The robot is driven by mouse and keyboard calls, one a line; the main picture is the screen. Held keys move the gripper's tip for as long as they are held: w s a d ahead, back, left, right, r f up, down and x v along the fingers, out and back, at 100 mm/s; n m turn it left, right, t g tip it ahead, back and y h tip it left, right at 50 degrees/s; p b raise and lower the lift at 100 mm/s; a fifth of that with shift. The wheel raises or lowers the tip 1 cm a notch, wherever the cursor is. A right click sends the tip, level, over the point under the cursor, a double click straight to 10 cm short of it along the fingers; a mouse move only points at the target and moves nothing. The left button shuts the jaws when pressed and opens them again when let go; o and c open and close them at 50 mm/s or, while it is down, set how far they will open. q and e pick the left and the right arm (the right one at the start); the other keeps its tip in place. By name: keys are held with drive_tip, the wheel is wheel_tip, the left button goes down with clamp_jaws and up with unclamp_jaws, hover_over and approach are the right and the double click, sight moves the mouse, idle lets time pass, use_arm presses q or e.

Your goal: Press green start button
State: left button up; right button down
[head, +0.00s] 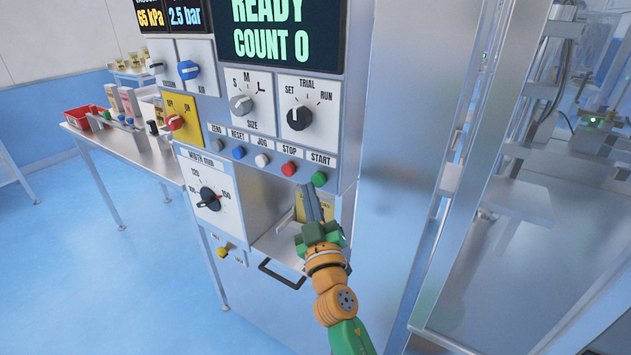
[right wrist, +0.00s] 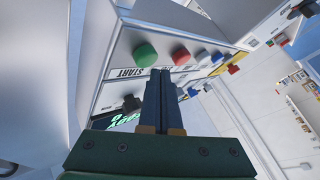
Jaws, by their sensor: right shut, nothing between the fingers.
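The green start button (head: 319,178) is at the right end of a button row on the machine's front panel, under the label START. It also shows in the right wrist view (right wrist: 145,54), just ahead of the fingertips and slightly left of them. My right gripper (head: 311,188) is shut and empty, with its tips just below the green button. In the right wrist view the shut fingers (right wrist: 161,75) point at the panel between the green and red buttons. I cannot tell whether the tips touch the panel. My left gripper is not in view.
Above are the size knob (head: 241,104), the trial knob (head: 299,117) and a display (head: 270,32) reading READY COUNT 0. A drawer handle (head: 282,274) is below.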

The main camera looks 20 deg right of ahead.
idle(0.6)
drive_tip(key=shift+w+d, duration=0.3)
drive_tip(key=shift+d, duration=0.05)
